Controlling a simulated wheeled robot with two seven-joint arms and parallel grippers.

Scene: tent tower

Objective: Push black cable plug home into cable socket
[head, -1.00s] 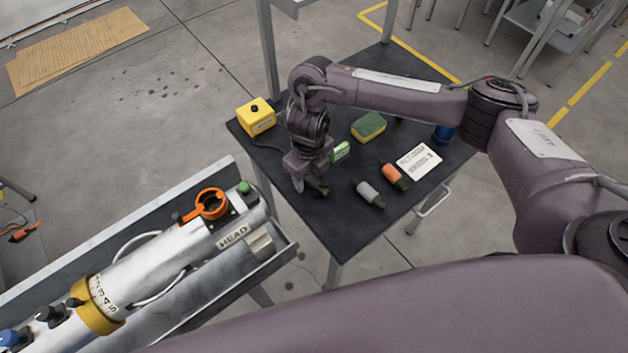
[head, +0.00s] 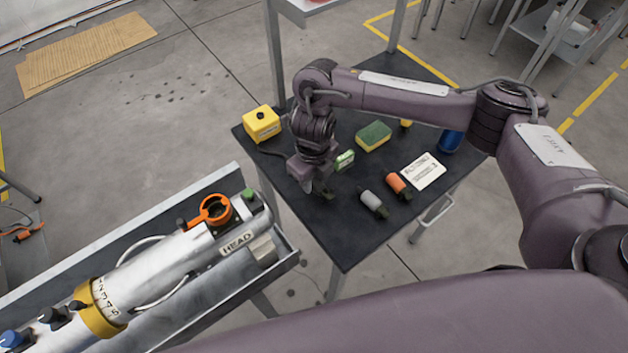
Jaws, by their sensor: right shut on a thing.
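My right gripper (head: 318,188) points down, low over the left part of the dark table. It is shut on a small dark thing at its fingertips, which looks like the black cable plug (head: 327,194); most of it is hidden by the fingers. I cannot tell whether it touches the table. The silver tube marked HEAD (head: 165,262) lies in a metal trough at lower left, apart from the gripper. Dark fittings show beside its orange ring (head: 213,211), but I cannot pick out the cable socket for sure. My left gripper is not in view.
On the table are a grey plug (head: 371,202), an orange plug (head: 397,183), a white card (head: 423,171), a sponge (head: 373,137), a green-and-white item (head: 345,160), a yellow box (head: 262,124) and a blue cylinder (head: 451,141). The front of the table is clear.

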